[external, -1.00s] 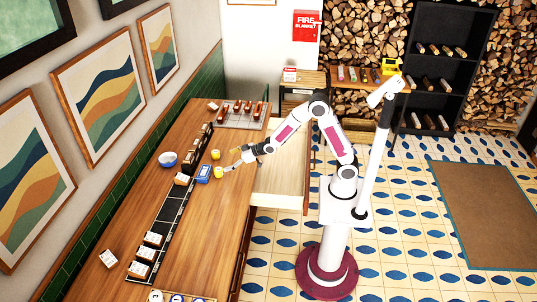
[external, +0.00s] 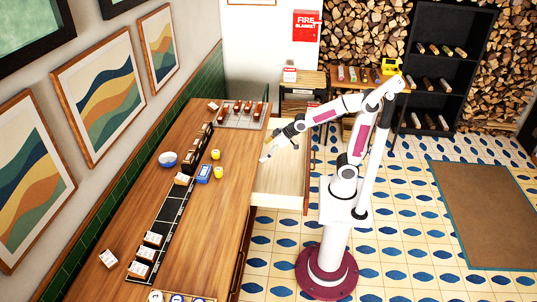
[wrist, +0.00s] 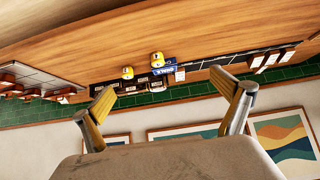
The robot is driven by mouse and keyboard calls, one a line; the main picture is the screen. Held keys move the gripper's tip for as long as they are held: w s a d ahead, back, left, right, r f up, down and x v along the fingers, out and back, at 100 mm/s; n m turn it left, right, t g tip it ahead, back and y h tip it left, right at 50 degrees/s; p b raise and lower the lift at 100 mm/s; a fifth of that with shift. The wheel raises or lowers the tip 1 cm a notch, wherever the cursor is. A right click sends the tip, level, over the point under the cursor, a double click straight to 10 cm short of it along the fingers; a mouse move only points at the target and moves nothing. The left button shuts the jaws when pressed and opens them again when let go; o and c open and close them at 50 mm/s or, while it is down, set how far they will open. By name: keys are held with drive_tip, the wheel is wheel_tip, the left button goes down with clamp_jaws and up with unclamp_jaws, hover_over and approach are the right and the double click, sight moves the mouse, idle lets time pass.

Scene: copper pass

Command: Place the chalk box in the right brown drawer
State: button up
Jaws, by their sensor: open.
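The chalk box (external: 203,173) is a small blue box on the wooden counter, beside two yellow items. In the wrist view the blue box (wrist: 164,70) appears upside down with white lettering, beyond my fingers. An open drawer (external: 280,188) with a pale wooden inside sticks out from the counter's right side; its inside looks empty where visible. My gripper (external: 277,153) is above this drawer, to the right of the chalk box and clear of it. In the wrist view my gripper (wrist: 165,90) has its fingers wide apart with nothing between them.
Two yellow items (external: 218,172) stand right of the chalk box. A blue bowl (external: 168,159) sits behind it to the left. A long black tray (external: 170,218) with several small boxes runs along the counter. A rack of red-brown items (external: 238,114) is at the far end.

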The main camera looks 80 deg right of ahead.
sight(218, 172)
drive_tip(key=s+g, duration=0.3)
drive_tip(key=s, duration=1.9)
drive_tip(key=shift+a, duration=0.2)
drive_tip(key=shift+f, duration=0.25)
drive_tip(key=w+f, duration=0.5)
drive_tip(key=w, duration=0.9)
drive_tip(key=w+f+g, duration=0.1)
drive_tip(key=w+f, duration=0.5)
drive_tip(key=w, duration=0.9)
drive_tip(key=w+f+g, duration=0.1)
drive_tip(key=w+f, duration=0.5)
drive_tip(key=w, duration=0.9)
drive_tip(key=shift+w+d+f, duration=0.1)
drive_tip(key=shift+d+f, duration=0.15)
drive_tip(key=shift+t, duration=0.5)
drive_tip(key=w, duration=0.4)
drive_tip(key=shift+w+r, duration=0.1)
drive_tip(key=shift+w, duration=0.05)
drive_tip(key=shift+t, duration=0.9)
drive_tip(key=w+r, duration=0.4)
drive_tip(key=shift+w+r, duration=0.15)
drive_tip(key=shift+w, duration=0.25)
